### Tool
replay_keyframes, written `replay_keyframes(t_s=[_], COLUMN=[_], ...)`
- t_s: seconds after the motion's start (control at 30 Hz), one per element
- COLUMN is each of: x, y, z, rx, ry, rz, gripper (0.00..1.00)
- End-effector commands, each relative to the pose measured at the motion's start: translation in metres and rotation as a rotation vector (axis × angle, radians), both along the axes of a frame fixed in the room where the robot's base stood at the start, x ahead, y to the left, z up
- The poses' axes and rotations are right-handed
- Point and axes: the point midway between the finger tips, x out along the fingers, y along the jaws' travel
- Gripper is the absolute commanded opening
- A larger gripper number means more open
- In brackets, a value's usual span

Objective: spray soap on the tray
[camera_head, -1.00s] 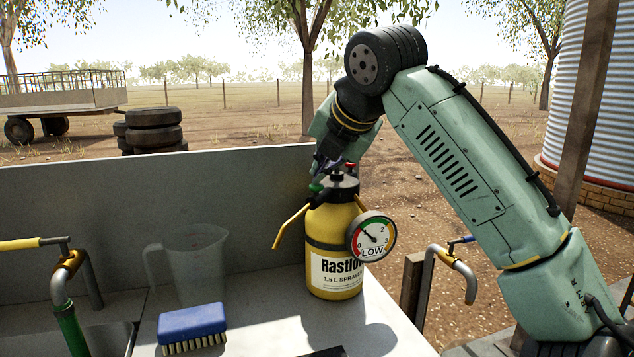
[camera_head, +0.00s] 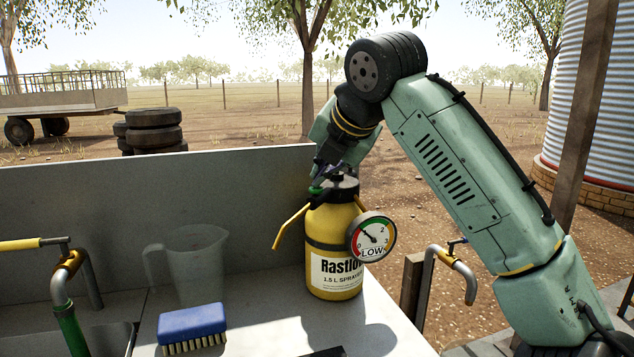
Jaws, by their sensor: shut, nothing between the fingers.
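A yellow pump sprayer (camera_head: 333,225) with a black top stands upright on the bench, its label partly reading "1.5 L SPRAYER". A round gauge (camera_head: 372,238) on its right side reads LOW, and a yellow spout (camera_head: 291,227) points down to the left. My gripper (camera_head: 325,180) is shut and empty, right at the sprayer's top. I cannot tell whether it touches the top, and its fingertips are hard to make out. No tray is clearly visible; only a dark edge (camera_head: 325,352) shows at the bottom of the picture.
A clear jug (camera_head: 190,262) and a blue brush (camera_head: 192,326) stand left of the sprayer. A sink (camera_head: 105,340) with a tap (camera_head: 70,265) is at the far left. A grey back panel (camera_head: 150,215) rises behind. Another tap (camera_head: 455,262) stands to the right.

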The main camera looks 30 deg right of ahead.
Motion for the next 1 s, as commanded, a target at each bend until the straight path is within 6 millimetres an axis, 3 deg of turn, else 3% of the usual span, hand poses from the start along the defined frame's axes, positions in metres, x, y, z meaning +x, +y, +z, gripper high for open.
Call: replay_keyframes(t_s=[0.33, 1.0], x=[-0.0001, 0.0008], y=[0.0000, 0.0002], z=[-0.0060, 0.0031], rx=[0.001, 0.001], ry=[0.010, 0.008], rz=[0.001, 0.001], gripper=[0.00, 0.00])
